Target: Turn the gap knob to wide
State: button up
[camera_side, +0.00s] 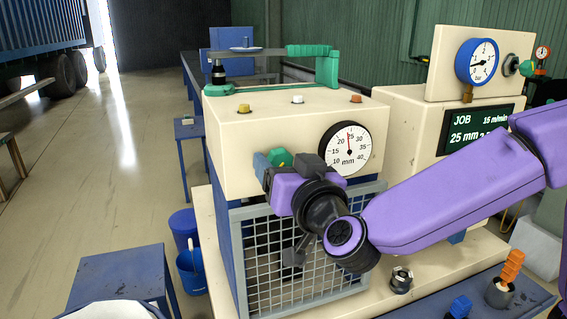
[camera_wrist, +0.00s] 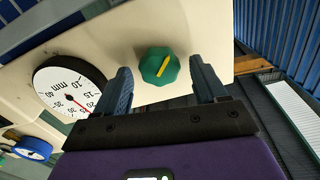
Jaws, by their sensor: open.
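The gap knob is a green knob (camera_side: 279,158) with a yellow pointer mark, on the front of the cream machine box (camera_side: 240,140). It also shows in the wrist view as a green knob (camera_wrist: 154,69). A round white mm dial (camera_side: 346,149) is right of it in the side view, its red needle near 25; the dial is left of the knob in the wrist view (camera_wrist: 62,90). My gripper (camera_wrist: 160,68) is open, its two fingers on either side of the knob with gaps visible. In the side view my gripper (camera_side: 286,164) partly covers the knob.
A wire mesh guard (camera_side: 270,262) is below the knob. A pressure gauge (camera_side: 477,62) and a display (camera_side: 478,130) reading JOB and 25 mm stand at right. Blue stools and buckets are on the left floor.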

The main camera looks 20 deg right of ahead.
jog(key=shift+w, duration=0.45)
jog(key=shift+c, duration=0.3)
jog(key=c, duration=1)
